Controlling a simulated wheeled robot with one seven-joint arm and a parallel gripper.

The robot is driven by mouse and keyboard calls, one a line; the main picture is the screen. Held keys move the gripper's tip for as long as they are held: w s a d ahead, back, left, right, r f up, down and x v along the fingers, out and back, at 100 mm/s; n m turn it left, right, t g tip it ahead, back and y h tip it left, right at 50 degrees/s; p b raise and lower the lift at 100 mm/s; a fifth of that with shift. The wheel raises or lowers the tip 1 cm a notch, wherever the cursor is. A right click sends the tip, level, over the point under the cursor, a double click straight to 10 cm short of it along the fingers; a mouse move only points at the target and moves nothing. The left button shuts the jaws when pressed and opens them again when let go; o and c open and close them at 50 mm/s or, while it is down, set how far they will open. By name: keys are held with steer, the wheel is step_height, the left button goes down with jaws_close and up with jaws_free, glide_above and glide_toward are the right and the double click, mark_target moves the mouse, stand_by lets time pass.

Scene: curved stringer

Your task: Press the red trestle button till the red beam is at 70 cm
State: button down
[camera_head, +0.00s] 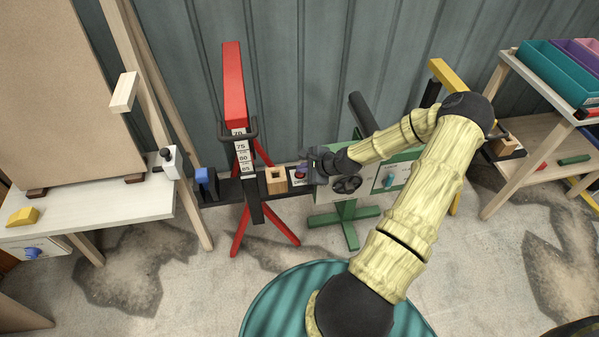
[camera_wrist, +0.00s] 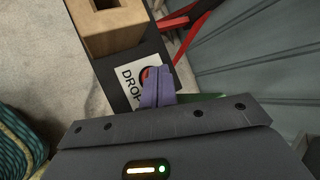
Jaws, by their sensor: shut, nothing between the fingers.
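The red trestle stands left of centre in the head view with its red beam (camera_head: 233,85) on a black post. A white scale strip (camera_head: 243,157) is below the beam; its small numbers are hard to read surely, and I cannot tell the exact height. A red button (camera_wrist: 146,73) sits on a white plate (camera_wrist: 131,84) lettered "DROP", partly covered by my fingers. My gripper (camera_wrist: 158,85) is shut and empty, its purple fingertips over the button. I cannot tell whether they touch it. My gripper also shows beside the plate in the head view (camera_head: 303,170).
A wooden block with a square hole (camera_head: 276,180) stands left of the plate on the black rail. A green trestle (camera_head: 346,226) and a yellow beam (camera_head: 447,74) are to the right. A workbench (camera_head: 90,215) is at left, shelves (camera_head: 540,165) at right.

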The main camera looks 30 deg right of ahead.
mark_target(303, 174)
steer(key=shift+f, duration=0.1)
stand_by(0.6)
steer(key=shift+f, duration=0.3)
steer(key=shift+r+p, duration=0.45)
steer(key=shift+p, duration=0.2)
step_height(303, 174, up, 6)
steer(key=p, duration=0.5)
stand_by(0.4)
stand_by(1.2)
